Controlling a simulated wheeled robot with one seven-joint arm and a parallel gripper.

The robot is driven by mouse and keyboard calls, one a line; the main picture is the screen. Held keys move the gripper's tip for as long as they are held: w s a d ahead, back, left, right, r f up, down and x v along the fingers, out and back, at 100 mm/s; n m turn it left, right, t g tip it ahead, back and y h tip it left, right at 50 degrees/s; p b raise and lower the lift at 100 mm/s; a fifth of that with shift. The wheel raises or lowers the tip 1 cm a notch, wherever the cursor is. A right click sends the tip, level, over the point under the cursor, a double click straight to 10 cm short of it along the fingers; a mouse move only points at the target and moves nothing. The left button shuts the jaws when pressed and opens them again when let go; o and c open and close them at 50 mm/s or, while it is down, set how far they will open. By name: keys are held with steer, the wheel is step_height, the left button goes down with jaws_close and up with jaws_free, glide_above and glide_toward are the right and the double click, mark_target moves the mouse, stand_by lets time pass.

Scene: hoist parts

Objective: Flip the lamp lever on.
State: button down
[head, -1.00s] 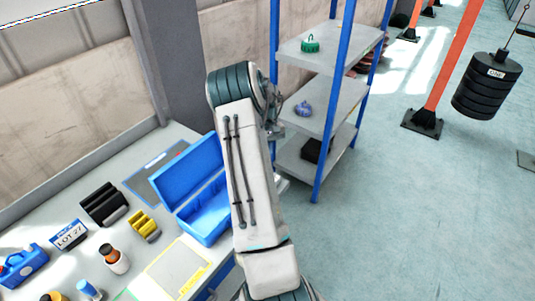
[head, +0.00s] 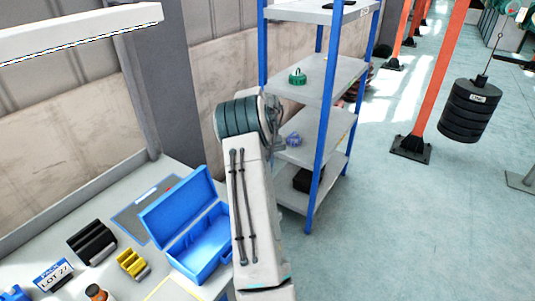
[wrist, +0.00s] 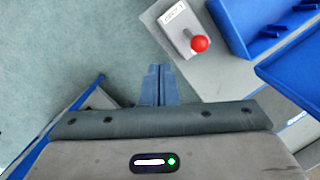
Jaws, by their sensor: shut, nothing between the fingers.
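The lamp lever is a short lever with a red ball knob (wrist: 200,44) on a pale grey base plate (wrist: 179,22) that carries a white label. It shows in the wrist view at the top, right of the middle. My gripper (wrist: 158,68) has its two blue-grey fingers together and empty. In the wrist view the fingertips are lower and to the left of the red knob, apart from it. In the head view my arm covers the gripper, and I do not see the lever there. A long white lamp bar (head: 80,32) hangs at the upper left.
The blue box (head: 195,262) stands open on the bench beside my arm; its blue wall also shows in the wrist view (wrist: 241,25). Black and yellow holders and a lot sign are on the bench. A blue-post shelf (head: 317,150) stands beyond my arm.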

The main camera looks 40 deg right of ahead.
steer(key=v, duration=0.6)
steer(key=shift+w+a+b, duration=0.25)
steer(key=shift+w+b, duration=0.1)
steer(key=shift+w, duration=0.05)
